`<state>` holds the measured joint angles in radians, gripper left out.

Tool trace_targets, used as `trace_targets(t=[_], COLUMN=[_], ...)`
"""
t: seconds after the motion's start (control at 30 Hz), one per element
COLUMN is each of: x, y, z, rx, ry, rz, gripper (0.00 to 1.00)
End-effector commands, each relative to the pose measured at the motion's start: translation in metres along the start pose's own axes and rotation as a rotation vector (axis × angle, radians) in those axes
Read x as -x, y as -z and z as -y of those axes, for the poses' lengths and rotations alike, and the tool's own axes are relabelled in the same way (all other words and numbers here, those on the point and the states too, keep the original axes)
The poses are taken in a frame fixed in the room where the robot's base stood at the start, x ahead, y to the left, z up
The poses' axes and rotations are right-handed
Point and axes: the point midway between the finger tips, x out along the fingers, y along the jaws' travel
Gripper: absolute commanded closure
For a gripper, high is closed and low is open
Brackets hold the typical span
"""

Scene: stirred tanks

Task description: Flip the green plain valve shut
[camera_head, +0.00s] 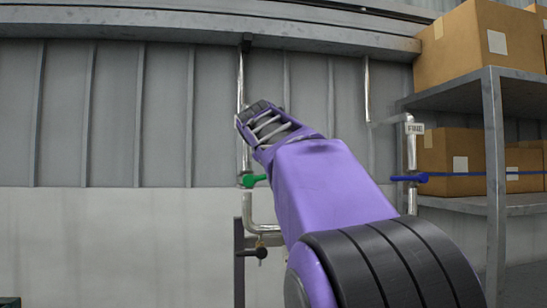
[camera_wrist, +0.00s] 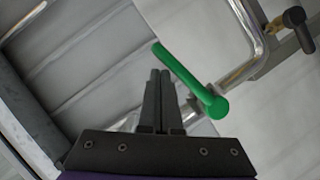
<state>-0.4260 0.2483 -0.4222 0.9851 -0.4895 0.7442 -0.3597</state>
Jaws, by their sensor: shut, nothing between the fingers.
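The green plain valve (camera_head: 254,181) sits on a silvery vertical pipe on the wall, left of centre in the head view. In the wrist view its green lever (camera_wrist: 185,77) runs up and left from a round hub and lies roughly across the pipe. My gripper (camera_wrist: 160,73) is shut and empty, with its fingertips just left of the lever in the picture. I cannot tell whether they touch it. In the head view my gripper (camera_head: 246,116) appears above the valve, and my purple arm hides part of the wall to its right.
A dark-handled valve (camera_head: 252,253) is lower on the same pipework; its handle (camera_wrist: 295,17) also shows in the wrist view. A blue-handled valve (camera_head: 409,178) is on another pipe at right. A grey shelf (camera_head: 493,180) with cardboard boxes (camera_head: 476,45) stands at far right.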

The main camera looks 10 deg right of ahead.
Motion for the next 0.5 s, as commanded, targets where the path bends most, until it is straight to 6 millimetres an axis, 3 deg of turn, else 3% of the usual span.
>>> trace_targets(t=[0.5], x=[-0.0052], y=[-0.011], z=[0.0108], rx=[-0.108], ry=[0.053], rz=[0.002], gripper=[1.0])
